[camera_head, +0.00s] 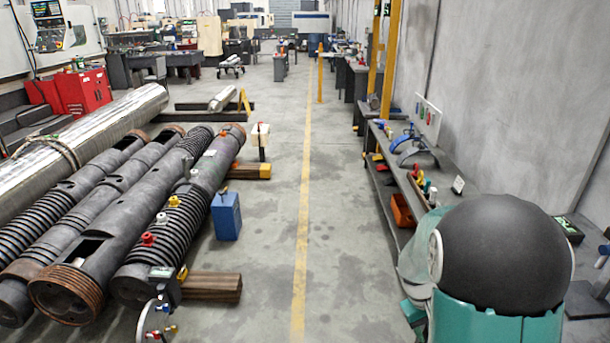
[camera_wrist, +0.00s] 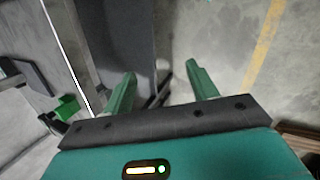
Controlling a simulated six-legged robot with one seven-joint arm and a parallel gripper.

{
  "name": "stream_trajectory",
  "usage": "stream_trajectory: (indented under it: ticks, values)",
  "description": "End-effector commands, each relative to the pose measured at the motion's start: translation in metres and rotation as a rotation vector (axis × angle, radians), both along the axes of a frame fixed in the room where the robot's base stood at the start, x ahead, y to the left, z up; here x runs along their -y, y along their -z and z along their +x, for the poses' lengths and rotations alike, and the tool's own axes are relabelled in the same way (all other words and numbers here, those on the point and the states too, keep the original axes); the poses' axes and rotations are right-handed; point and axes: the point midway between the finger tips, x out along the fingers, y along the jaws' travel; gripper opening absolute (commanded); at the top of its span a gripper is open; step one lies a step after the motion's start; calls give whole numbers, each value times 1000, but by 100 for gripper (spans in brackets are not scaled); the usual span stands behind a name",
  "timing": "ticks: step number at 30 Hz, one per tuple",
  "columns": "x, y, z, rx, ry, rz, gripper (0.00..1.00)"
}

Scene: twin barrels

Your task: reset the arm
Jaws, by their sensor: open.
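My gripper (camera_wrist: 158,88) shows in the wrist view as two green fingers spread well apart on a dark bar. It is open, and nothing is between the fingers but floor and a dark upright surface behind them. In the head view, a rounded black and teal part of my own arm fills the lower right corner; the gripper's fingers are not visible there.
Dark ribbed barrels (camera_head: 105,215) lie at left on wooden blocks (camera_head: 212,288), with a blue box (camera_head: 226,215) beside them. A long workbench (camera_head: 408,165) with tools lines the right wall. The aisle along the yellow floor line (camera_head: 303,210) is clear.

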Motion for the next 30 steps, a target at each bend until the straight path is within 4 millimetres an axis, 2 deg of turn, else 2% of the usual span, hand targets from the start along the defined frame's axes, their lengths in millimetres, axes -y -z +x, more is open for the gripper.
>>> stream_trajectory:
  ticks: [1,6,15,24,30]
  values:
    - [-11,-20,-2,41,6,21,58]
    - [-45,-71,-13,156,27,91,58]
    - [-102,-148,-52,344,35,213,58]
    - [-154,-204,-106,522,13,329,58]
    - [-177,-222,-137,602,-7,384,58]
